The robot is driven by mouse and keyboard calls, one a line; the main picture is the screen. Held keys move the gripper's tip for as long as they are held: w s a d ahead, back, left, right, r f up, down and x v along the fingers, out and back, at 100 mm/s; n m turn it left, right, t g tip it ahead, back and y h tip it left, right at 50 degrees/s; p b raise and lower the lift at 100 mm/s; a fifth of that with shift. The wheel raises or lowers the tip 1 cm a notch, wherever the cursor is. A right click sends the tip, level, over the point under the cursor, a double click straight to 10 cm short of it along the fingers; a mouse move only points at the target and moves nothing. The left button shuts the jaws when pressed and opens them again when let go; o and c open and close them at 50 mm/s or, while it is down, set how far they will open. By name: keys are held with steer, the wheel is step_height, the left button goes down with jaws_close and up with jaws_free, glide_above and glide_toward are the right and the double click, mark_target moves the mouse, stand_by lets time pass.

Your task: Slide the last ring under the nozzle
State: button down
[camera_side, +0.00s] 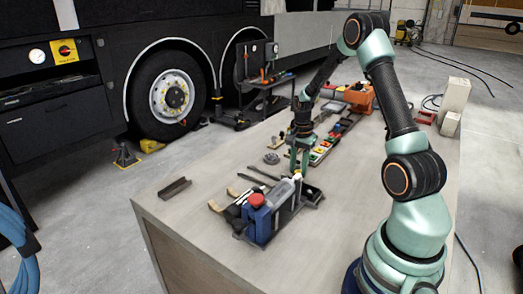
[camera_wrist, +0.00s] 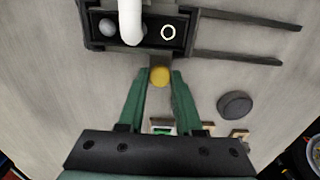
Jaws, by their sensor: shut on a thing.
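My gripper (camera_wrist: 160,82) is shut on a round yellow knob (camera_wrist: 159,76) at the edge of a black tray (camera_wrist: 148,50). A grey round piece (camera_wrist: 107,28) is in the left part. In the side view my gripper (camera_side: 299,172) is low beside the bench device (camera_side: 262,222), which has a red button and blue body. The ring cannot be made out there.
Two dark rails (camera_wrist: 250,38) run right of the tray. A dark round disc (camera_wrist: 235,105) lies on the bench, right of my gripper. A dark channel piece (camera_side: 174,188) lies at the bench's left. Coloured parts (camera_side: 322,150) and an orange tool (camera_side: 360,97) are farther back.

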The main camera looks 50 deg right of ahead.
steer(key=shift+s, duration=1.7)
steer(key=c, duration=0.6)
jaws_free()
step_height(320, 180, up, 12)
steer(key=shift+r, duration=0.1)
